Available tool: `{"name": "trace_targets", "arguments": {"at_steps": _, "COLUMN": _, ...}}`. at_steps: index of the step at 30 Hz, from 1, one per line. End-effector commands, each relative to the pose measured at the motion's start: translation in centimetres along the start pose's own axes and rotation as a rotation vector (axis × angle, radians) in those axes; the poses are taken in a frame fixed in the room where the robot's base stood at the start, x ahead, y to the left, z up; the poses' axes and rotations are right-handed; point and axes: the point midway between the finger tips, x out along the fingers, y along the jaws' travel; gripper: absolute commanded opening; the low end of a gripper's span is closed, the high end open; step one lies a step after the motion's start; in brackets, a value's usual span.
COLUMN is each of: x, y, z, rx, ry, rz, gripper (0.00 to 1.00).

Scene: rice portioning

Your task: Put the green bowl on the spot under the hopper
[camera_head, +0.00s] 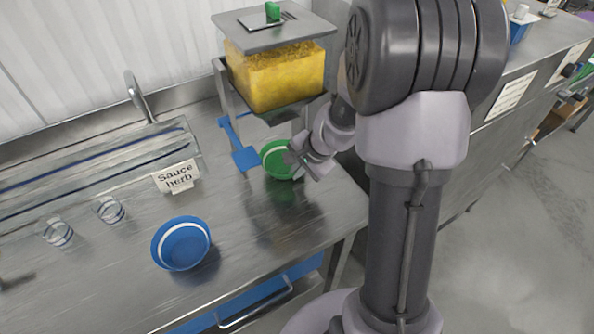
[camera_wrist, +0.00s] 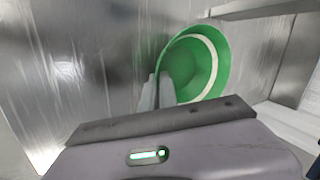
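The green bowl (camera_head: 273,160), with a white band inside, is near the table's right end, just in front of and below the hopper (camera_head: 275,78). My gripper (camera_head: 297,158) is at the bowl's right side. In the wrist view the fingers (camera_wrist: 157,92) are close together at the near wall of the green bowl (camera_wrist: 208,62), with the rim between them. The bowl looks tilted; its gap above the table is hard to judge. The hopper is a clear box of yellow grains on a metal stand. The spot under it cannot be made out.
A blue bowl (camera_head: 181,244) stands at the front. Two clear cups (camera_head: 109,210) and a "Sauce herb" sign (camera_head: 176,177) are to the left. The hopper's stand legs (camera_head: 224,88) border the space below it.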

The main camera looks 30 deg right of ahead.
Motion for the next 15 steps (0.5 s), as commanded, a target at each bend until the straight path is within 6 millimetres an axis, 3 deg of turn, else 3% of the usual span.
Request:
{"name": "trace_targets", "arguments": {"at_steps": 2, "x": 0.34, "y": 0.16, "z": -0.01, "rx": 0.0, "ry": 0.0, "rz": 0.0, "gripper": 0.0}}
{"name": "trace_targets", "arguments": {"at_steps": 3, "x": 0.22, "y": 0.11, "z": 0.0, "rx": 0.0, "ry": 0.0, "rz": 0.0, "gripper": 0.11}}
{"name": "trace_targets", "arguments": {"at_steps": 6, "x": 0.18, "y": 0.08, "z": -0.01, "rx": 0.0, "ry": 0.0, "rz": 0.0, "gripper": 0.25}}
{"name": "trace_targets", "arguments": {"at_steps": 15, "x": -0.14, "y": -0.08, "z": 0.0, "rx": 0.0, "ry": 0.0, "rz": 0.0, "gripper": 0.25}}
